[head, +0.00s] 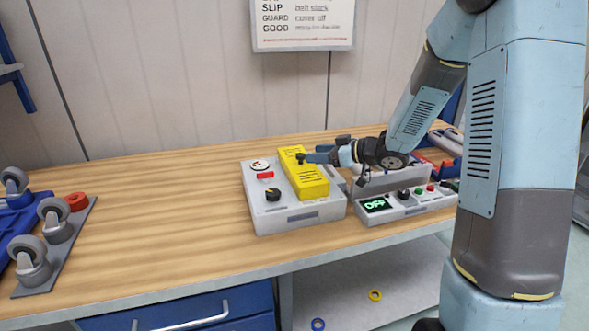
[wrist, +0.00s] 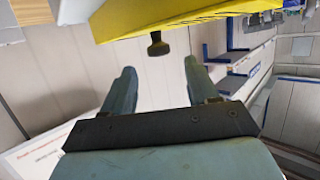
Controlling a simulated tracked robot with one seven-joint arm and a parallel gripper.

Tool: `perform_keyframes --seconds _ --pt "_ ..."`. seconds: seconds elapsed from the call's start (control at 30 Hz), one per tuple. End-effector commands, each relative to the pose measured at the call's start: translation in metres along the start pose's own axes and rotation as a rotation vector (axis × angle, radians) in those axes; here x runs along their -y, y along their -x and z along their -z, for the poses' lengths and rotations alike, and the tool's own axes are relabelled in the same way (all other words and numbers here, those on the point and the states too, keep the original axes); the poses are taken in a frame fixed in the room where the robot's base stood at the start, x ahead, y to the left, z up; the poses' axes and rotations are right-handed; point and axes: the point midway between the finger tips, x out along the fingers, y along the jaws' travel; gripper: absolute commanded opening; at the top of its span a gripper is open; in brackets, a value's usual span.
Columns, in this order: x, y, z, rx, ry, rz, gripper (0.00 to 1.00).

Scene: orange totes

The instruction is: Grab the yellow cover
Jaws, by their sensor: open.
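The yellow cover (head: 308,182) lies on top of a light grey box (head: 300,220) on the wooden bench. It has slots in its top and a small dark knob (head: 301,157) near its far end. In the wrist view the yellow cover (wrist: 185,15) fills the upper part, with the black knob (wrist: 158,45) projecting toward my gripper. My gripper (head: 308,157) reaches in from the right at the knob. In the wrist view my gripper (wrist: 160,78) is open, and the knob lies just beyond the gap between its fingertips. I cannot tell whether a finger touches it.
A grey control panel (head: 405,205) with a green OFF display stands right of the box, under my arm. Caster wheels (head: 35,260) on a plate sit at the bench's left. The bench between is clear. A sign (head: 302,25) hangs on the wall behind.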

Motion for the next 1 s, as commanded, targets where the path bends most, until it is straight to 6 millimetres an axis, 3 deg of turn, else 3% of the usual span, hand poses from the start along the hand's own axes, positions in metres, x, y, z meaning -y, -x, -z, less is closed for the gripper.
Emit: perform_keyframes --seconds 0.37,0.7,0.93,1.0 --pt "0.002 -0.023 -0.002 0.001 0.0 0.002 0.59" --pt "0.003 -0.064 -0.005 0.001 0.0 0.0 0.59" --pt "0.003 -0.065 -0.005 0.001 0.001 -0.001 0.59" --pt "0.003 -0.065 -0.005 0.001 0.001 -0.001 0.52"
